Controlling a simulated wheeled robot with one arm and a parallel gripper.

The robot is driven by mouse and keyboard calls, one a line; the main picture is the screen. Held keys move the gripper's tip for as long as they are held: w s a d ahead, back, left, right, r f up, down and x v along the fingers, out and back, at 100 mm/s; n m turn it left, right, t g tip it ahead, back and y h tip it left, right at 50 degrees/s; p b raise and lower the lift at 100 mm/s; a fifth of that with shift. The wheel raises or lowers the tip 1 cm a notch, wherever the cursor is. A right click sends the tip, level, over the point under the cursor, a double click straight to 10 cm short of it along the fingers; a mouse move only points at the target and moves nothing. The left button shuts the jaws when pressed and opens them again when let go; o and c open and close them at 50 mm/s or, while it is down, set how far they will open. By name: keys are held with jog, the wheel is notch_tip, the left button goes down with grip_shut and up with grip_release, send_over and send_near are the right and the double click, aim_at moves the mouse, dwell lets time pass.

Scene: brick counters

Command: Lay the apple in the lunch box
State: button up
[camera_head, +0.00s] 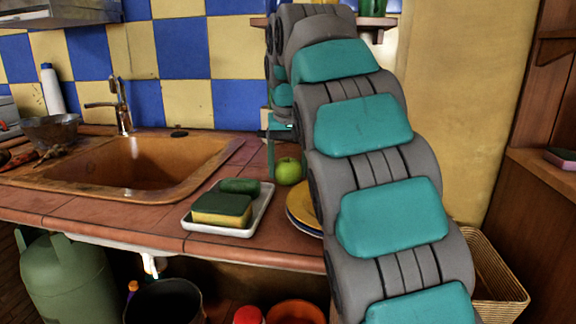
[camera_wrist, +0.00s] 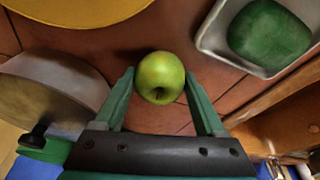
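A green apple (camera_head: 288,170) stands on the red tiled counter, right of the white tray. It also shows in the wrist view (camera_wrist: 160,78). My gripper (camera_wrist: 159,74) is open, pointing down at the apple. Its two teal fingers lie on either side of the apple in the wrist view, with a narrow gap on each side. In the head view the gripper is partly hidden behind my arm. I cannot make out a clear lunch box in either view.
The white tray (camera_head: 238,229) holds a yellow and green sponge (camera_head: 222,209) and a dark green object (camera_head: 240,186). Yellow plates (camera_head: 302,208) sit right of it, partly behind my arm. A brown sink (camera_head: 150,163) lies to the left. A round greyish object (camera_wrist: 48,95) is beside the gripper.

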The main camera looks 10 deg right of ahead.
jog(key=o, duration=0.4)
jog(key=shift+r, duration=0.1)
